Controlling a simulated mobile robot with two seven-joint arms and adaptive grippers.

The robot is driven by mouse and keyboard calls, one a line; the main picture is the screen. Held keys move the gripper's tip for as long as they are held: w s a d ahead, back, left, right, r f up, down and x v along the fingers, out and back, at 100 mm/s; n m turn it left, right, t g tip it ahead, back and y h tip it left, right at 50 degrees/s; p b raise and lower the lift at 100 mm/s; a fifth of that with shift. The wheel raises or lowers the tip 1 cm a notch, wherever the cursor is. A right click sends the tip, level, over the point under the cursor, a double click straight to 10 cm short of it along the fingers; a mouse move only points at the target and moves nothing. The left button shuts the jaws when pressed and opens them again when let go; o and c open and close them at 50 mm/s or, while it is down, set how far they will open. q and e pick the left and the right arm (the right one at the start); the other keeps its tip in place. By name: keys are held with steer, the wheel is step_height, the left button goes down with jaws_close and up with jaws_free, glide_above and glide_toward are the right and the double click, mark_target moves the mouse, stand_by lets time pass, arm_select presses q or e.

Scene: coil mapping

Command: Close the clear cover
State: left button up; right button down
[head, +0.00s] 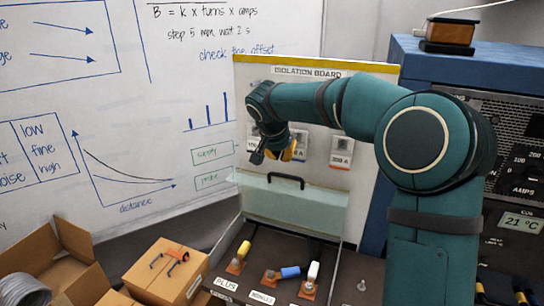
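The clear cover (292,207) is a pale greenish see-through panel with a black handle (285,180) at its upper edge. It stands raised in front of the white isolation board (357,100), and the terminals below it are uncovered. My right gripper (262,155) is above the cover, a little up and left of the handle and apart from it in the picture. Its fingers are small, dark and seen edge-on, so their opening is unclear. A yellow item (288,152) shows beside the fingers; I cannot tell whether they touch it. My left gripper is out of view.
Red-based terminals (237,266) with yellow, blue and white parts sit on the dark panel below the cover. Cardboard boxes (160,272) stand at lower left, one with a red and black lead on top. A blue instrument cabinet (410,60) is at right.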

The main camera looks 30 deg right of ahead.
mark_target(284, 180)
steer(key=x, duration=0.8)
steer(key=shift+b, duration=0.3)
